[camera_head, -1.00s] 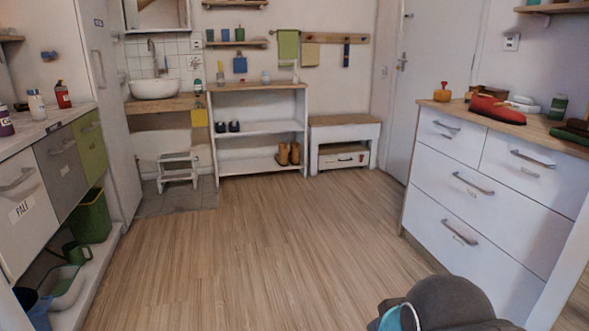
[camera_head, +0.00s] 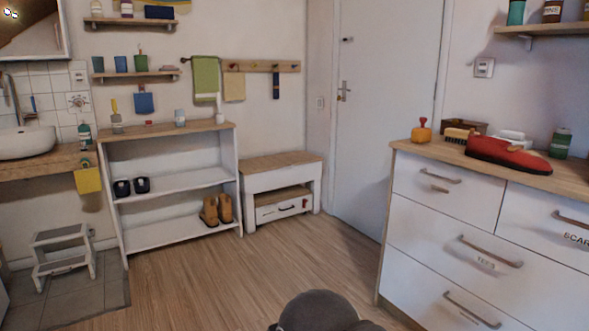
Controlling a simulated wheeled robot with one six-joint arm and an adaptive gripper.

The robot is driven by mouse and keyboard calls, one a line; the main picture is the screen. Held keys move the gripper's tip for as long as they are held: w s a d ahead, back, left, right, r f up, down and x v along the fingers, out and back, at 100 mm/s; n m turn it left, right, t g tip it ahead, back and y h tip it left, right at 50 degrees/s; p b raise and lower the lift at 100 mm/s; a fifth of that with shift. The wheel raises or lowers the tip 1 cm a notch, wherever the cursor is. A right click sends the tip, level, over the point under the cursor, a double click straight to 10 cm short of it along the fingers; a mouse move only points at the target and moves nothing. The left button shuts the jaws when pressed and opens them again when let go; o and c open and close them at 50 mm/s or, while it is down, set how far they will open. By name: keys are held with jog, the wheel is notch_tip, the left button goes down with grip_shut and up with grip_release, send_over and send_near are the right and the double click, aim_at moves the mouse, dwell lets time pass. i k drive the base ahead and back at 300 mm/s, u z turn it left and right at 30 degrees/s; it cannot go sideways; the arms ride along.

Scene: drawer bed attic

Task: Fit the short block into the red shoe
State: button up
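A red shoe (camera_head: 507,154) with a dark opening lies on the wooden top of the white dresser at the right. I cannot make out the short block for certain. A dark grey rounded part of my arm shows at the bottom edge of the view. My gripper's fingers are not in view.
The white dresser (camera_head: 440,236) stands at the right. A brush, an orange jar (camera_head: 421,131) and a green can (camera_head: 560,143) are on its top. A shoe rack (camera_head: 175,179), a bench (camera_head: 281,175) and a step stool (camera_head: 62,252) stand behind clear floor.

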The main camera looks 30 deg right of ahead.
aim_at(519, 157)
jog(key=z, duration=0.5)
jog(key=i, duration=1)
jog(key=z, duration=0.85)
